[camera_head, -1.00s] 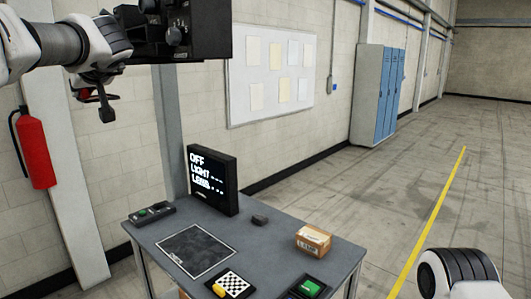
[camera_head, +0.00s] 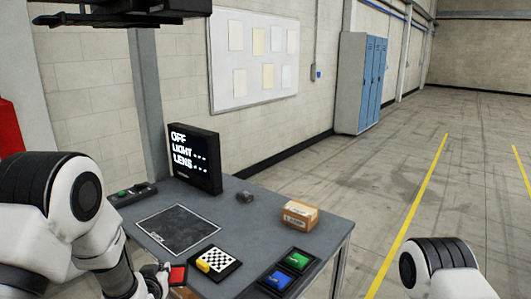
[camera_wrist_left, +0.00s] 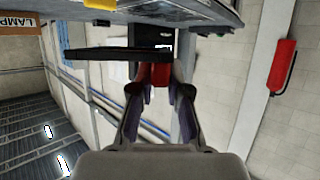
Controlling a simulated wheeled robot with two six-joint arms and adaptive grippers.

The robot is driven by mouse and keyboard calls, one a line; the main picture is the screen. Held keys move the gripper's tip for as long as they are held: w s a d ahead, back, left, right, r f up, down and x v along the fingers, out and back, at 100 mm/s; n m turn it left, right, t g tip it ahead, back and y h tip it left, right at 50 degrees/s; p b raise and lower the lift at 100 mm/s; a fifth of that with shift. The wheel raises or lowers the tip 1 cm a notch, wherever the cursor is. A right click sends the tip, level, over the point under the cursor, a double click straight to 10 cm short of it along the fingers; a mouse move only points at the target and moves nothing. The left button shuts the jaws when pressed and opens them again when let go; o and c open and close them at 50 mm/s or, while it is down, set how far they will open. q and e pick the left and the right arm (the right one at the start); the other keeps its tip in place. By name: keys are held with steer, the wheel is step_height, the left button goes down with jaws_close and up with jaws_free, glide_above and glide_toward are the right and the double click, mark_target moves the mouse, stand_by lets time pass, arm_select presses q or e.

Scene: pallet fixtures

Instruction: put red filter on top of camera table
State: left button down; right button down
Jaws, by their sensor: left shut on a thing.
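The camera table (camera_head: 255,222) is a grey table in the middle of the head view. My left gripper (camera_head: 163,281) is at its near left edge, low in the head view, and is shut on the red filter (camera_head: 178,275). In the left wrist view the red piece (camera_wrist_left: 157,75) sits between the fingertips, close to the table's edge. A dark flat slab shows edge-on there, just past the fingertips; I cannot tell if it is part of the filter. My right gripper is not in view.
The table's middle is clear.

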arm_select(q)
steer(key=s+d+f+m+h, duration=0.1)
steer(key=s+d+f, duration=0.2)
steer(key=s, duration=0.4)
steer(key=s+d+f, duration=0.4)
steer(key=s+f, duration=0.1)
steer(key=s, duration=0.2)
steer(key=shift+s+d+f+m+h, duration=0.2)
steer(key=shift+s+f+m+h, duration=0.2)
